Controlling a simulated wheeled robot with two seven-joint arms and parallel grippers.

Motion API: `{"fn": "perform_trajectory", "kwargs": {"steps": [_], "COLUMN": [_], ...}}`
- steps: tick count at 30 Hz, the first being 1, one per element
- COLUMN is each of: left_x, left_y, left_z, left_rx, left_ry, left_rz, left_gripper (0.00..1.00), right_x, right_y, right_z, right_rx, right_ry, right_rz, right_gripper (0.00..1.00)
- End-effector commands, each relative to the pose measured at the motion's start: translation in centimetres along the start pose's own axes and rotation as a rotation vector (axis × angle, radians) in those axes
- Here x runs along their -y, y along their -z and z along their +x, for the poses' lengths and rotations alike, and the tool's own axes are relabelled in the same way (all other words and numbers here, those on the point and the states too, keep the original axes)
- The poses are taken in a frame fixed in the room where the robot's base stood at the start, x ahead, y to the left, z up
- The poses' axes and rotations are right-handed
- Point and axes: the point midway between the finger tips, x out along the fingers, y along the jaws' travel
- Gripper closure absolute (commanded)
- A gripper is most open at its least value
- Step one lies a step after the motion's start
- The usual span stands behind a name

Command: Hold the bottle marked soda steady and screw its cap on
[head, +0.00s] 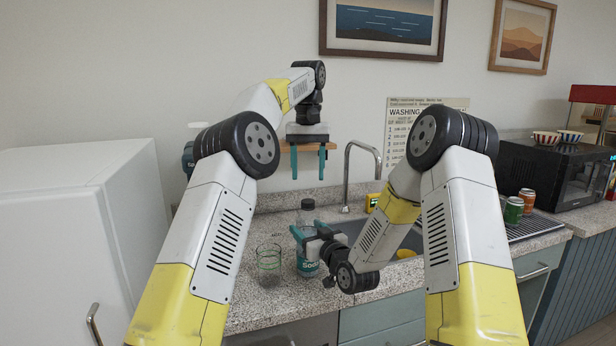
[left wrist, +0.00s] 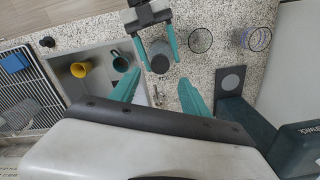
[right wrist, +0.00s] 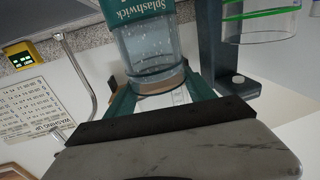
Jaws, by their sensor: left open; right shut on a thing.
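The soda bottle (head: 309,268) stands upright on the speckled counter, clear with a teal label. A dark grey cap (head: 308,204) sits on its top; it also shows from above in the left wrist view (left wrist: 160,60). I cannot tell how tight it is. My right gripper (head: 305,238) is shut on the bottle's upper body, below the cap. The label and clear body also show in the right wrist view (right wrist: 150,45). My left gripper (head: 308,170) is open and empty, fingers pointing down, well above the cap and apart from it.
A green-rimmed glass (head: 269,262) stands left of the bottle; a second glass (left wrist: 257,38) is near it. A dark machine (left wrist: 235,85) stands at the counter's left. The sink (left wrist: 90,75), holding a yellow cup (left wrist: 81,69) and dark mug, and the tap (head: 363,147) are right and behind.

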Motion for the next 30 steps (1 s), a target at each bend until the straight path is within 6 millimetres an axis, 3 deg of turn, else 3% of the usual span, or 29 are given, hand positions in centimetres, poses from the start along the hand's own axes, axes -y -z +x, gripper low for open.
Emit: {"fn": "perform_trajectory", "kwargs": {"steps": [5, 18, 30], "left_x": [0.1, 0.0, 0.0], "left_y": [0.0, 0.0, 0.0], "left_z": [1.4, 7.2, 7.8], "left_rx": [0.004, 0.001, 0.0], "left_ry": [0.001, 0.0, 0.0], "left_rz": [0.001, 0.001, 0.001], "left_gripper": [0.46, 0.46, 0.46], "right_x": [0.0, 0.0, 0.0], "right_y": [0.0, 0.0, 0.0], "right_z": [0.0, 0.0, 0.0], "right_rx": [0.0, 0.0, 0.0], "right_ry": [0.0, 0.0, 0.0], "right_rz": [0.0, 0.0, 0.0], "right_gripper": [1.0, 1.0, 1.0]}}
